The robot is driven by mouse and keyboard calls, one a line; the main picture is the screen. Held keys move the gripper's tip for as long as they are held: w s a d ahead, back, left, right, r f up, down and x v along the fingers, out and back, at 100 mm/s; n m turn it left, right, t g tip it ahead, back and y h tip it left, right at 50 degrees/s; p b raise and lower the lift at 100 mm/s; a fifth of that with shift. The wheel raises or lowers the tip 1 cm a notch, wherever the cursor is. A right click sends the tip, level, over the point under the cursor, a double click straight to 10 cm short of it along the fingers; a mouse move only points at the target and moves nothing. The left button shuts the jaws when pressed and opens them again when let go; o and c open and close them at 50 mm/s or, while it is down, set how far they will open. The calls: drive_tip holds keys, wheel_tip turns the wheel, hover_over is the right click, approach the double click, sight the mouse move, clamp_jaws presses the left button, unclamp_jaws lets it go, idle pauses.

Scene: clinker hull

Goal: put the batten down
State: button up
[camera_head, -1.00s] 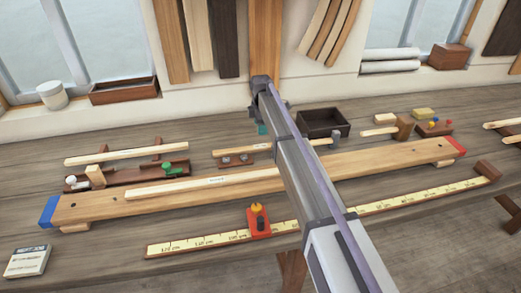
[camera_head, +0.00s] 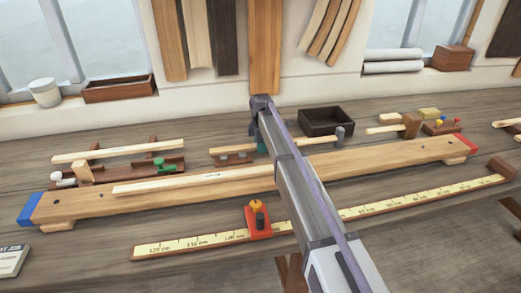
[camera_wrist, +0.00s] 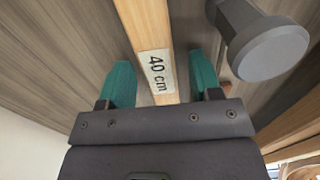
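A pale short batten (camera_head: 312,140) lies behind the long plank, its left part over a brown rest (camera_head: 236,157). The wrist view shows a batten (camera_wrist: 150,25) with a "40 cm" label running between my two teal fingers. My gripper (camera_head: 262,148) is low over the short batten. In the wrist view my gripper (camera_wrist: 160,75) is open, with a gap on each side of the batten. A grey round-headed post (camera_wrist: 268,45) stands close by on the right; it also shows in the head view (camera_head: 340,132). My arm hides part of the short batten.
A longer batten (camera_head: 190,182) lies on the long plank (camera_head: 400,157), which has blue and red ends. A yellow scale (camera_head: 400,207) with a red slider (camera_head: 257,222) lies in front. A dark open tray (camera_head: 326,121) stands behind. Another batten (camera_head: 110,152) lies at the left.

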drive_tip(key=c, duration=1)
wheel_tip(320, 180, up, 10)
drive_tip(key=p, duration=1)
drive_tip(key=shift+c, duration=0.2)
